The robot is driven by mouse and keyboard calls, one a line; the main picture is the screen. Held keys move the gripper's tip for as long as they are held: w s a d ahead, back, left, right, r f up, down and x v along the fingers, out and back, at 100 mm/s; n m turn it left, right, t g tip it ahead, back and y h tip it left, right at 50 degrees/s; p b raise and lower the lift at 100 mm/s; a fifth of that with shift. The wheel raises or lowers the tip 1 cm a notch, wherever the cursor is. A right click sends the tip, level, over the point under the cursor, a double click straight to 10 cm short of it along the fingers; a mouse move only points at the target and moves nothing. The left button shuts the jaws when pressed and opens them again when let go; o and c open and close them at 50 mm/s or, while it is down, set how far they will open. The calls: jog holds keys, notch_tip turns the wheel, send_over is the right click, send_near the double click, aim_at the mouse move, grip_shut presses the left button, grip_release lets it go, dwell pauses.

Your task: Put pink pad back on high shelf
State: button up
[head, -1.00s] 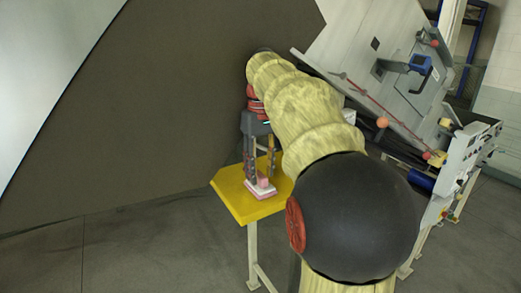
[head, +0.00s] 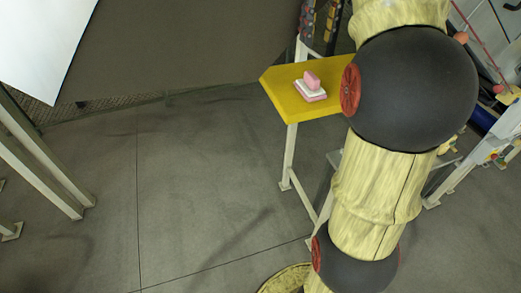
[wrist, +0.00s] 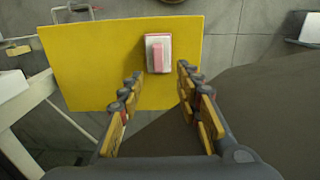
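The pink pad (head: 311,80) is a small block on a white and pink base (head: 309,93), resting on a yellow high shelf (head: 284,101) with pale legs.
A big dark panel (head: 190,50) stands behind and left of the shelf. A grey machine is at the right, partly hidden by my arm. Grey floor (head: 200,190) in front and left is open. A pale metal frame (head: 40,160) stands at the far left.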

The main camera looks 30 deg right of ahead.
jog(key=s+a+f+t, duration=0.15)
jog(key=a+f, duration=0.25)
jog(key=a, duration=0.6)
jog(key=s+a+f+n+t, duration=0.1)
jog(key=s+a+f+t, duration=0.1)
jog(key=s+a+f, duration=0.4)
jog(key=s+a+f+n+t, duration=0.1)
jog(key=s+a+f, duration=0.6)
jog(key=f, duration=0.8)
jog(key=a+t, duration=0.1)
jog(key=a, duration=0.2)
jog(key=shift+a+f+n, duration=0.15)
jog(key=shift+a+n, duration=0.1)
jog(key=shift+n, duration=0.05)
notch_tip(320, 180, down, 26)
jog(key=b, duration=2.6)
jog(key=shift+f+b, duration=0.25)
jog(key=shift+b, duration=0.05)
jog(key=shift+c, duration=0.5)
